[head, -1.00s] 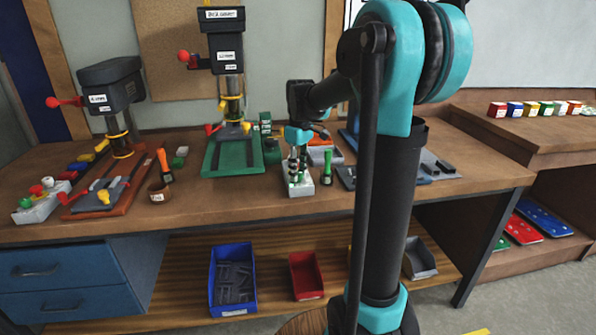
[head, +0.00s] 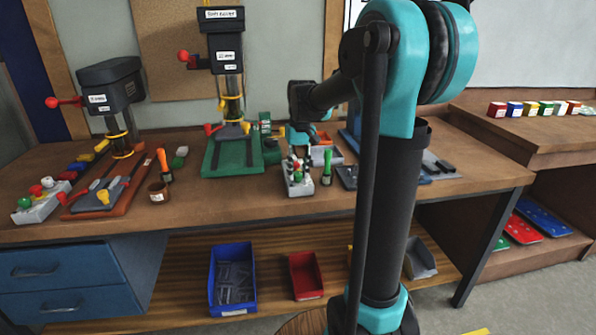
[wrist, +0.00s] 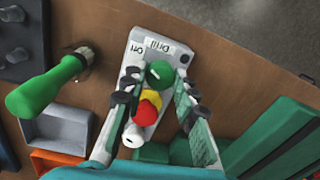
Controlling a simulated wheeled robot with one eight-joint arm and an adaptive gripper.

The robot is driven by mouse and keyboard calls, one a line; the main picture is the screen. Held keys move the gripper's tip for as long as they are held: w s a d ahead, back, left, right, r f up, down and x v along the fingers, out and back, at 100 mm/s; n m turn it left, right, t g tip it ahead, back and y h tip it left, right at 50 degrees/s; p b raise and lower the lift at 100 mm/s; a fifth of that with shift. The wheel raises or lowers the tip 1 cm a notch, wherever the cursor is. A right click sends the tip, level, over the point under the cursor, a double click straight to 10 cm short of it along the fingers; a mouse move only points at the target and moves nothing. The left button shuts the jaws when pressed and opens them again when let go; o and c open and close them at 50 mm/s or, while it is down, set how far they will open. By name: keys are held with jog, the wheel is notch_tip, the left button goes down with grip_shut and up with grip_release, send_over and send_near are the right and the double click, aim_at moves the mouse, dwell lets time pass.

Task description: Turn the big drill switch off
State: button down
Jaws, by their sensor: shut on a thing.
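The grey switch box (head: 300,189) stands on the bench right of the big green-based drill (head: 229,55). It carries green, red and white knobs in the head view. In the wrist view the box (wrist: 143,66) has two labels at its far end, one reading "Drill". A green knob (wrist: 160,74), a yellow and red part (wrist: 149,105) and a white knob (wrist: 134,135) line its top. My gripper (wrist: 158,84) is over it, one finger on each side of the knob row, shut on the box. Exact finger contact is hard to see.
A green-handled tool (head: 327,172) stands close right of the box. A smaller drill (head: 112,90) and another knobbed box (head: 40,207) are at left. An orange-handled tool (head: 163,160) stands between the drills. Blue (head: 232,280) and red bins (head: 305,276) sit on the lower shelf.

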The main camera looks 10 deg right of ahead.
dwell(0.4)
jog(key=c, duration=1.5)
grip_release()
jog(key=shift+o, duration=0.2)
jog(key=shift+r, duration=0.1)
notch_tip(320, 180, up, 12)
jog(key=shift+d, duration=0.3)
jog(key=m+t, duration=0.1)
jog(key=t, duration=0.1)
send_near(312, 187)
jog(key=s+a+f, duration=0.2)
jog(key=s+f, duration=0.1)
jog(key=f, duration=0.4)
jog(key=s+d+f+t, duration=0.1)
jog(key=s+f+t, duration=0.1)
jog(key=s+f, duration=1.1)
jog(key=shift+s+d+f+m+h, duration=0.3)
jog(key=shift+s+d+m, duration=0.1)
jog(key=shift+s, duration=0.2)
